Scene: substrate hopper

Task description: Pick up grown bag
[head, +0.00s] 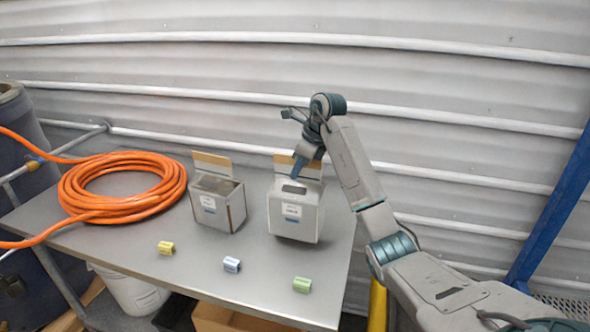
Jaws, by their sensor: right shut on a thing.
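Two box-shaped pale grey bags with white labels and tan-edged back flaps stand on the grey metal table (262,275). The left bag (208,208) has an open top with brownish content inside. The right bag (293,220) has a dark slot in its top. My right gripper (299,168) points down at the top of the right bag, in front of its flap, and is shut on it. The exact grip is small and partly hidden by the gripper. I cannot tell whether the bag's base is clear of the table. My left gripper is out of view.
A coiled orange hose (75,200) lies on the table's left. Small yellow (166,248), blue (231,264) and green (302,285) clips lie along the front. A corrugated wall (200,60) stands behind, and a blue post (552,205) at the far right.

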